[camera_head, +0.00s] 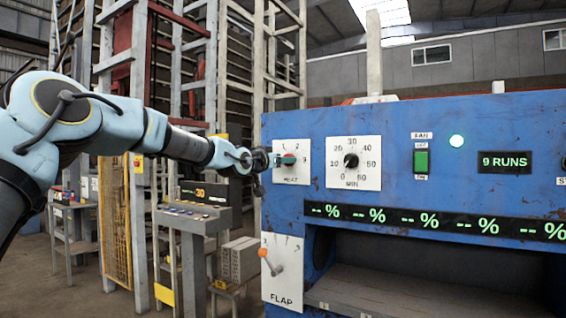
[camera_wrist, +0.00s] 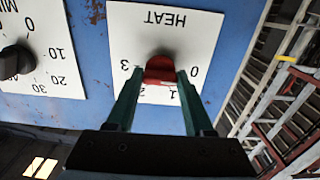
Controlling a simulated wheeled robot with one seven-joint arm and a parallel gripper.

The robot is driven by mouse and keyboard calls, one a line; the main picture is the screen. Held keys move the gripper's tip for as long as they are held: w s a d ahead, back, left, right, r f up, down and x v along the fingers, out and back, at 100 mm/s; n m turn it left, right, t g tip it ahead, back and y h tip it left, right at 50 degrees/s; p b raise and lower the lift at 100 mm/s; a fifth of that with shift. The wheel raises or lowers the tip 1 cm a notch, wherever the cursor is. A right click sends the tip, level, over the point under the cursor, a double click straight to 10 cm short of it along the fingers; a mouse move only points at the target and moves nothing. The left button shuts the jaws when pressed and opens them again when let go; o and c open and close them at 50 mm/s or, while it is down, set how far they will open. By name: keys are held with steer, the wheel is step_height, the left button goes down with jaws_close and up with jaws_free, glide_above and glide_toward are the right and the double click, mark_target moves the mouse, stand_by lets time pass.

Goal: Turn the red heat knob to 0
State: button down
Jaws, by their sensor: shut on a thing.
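The red heat knob (camera_wrist: 160,67) sits on the white HEAT plate (camera_wrist: 200,32) and shows between my fingertips in the wrist view, which is upside down. My gripper (camera_wrist: 161,76) has one green finger on each side of the knob and is shut on it. The digits 0, 1, 2 and 3 surround the knob, some partly covered by the fingers. The knob's pointer direction cannot be told. In the head view my gripper (camera_head: 278,160) reaches the HEAT plate (camera_head: 303,146) from the left and hides part of it.
Right of the HEAT plate is the black MIN timer knob (camera_head: 351,160), then a green FAN switch (camera_head: 421,161). Below is the FLAP plate (camera_head: 283,290) with an orange-tipped lever (camera_head: 270,260). A grey control stand (camera_head: 192,220) stands to the left of the blue machine (camera_head: 470,120).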

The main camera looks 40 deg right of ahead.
steer(key=shift+f, duration=0.1)
stand_by(0.3)
steer(key=shift+c, duration=1.4)
jaws_free()
steer(key=b+v, duration=0.3)
steer(key=v, duration=0.7)
steer(key=shift+a+b, duration=0.35)
steer(key=shift+b, duration=0.05)
steer(key=shift+s, duration=0.1)
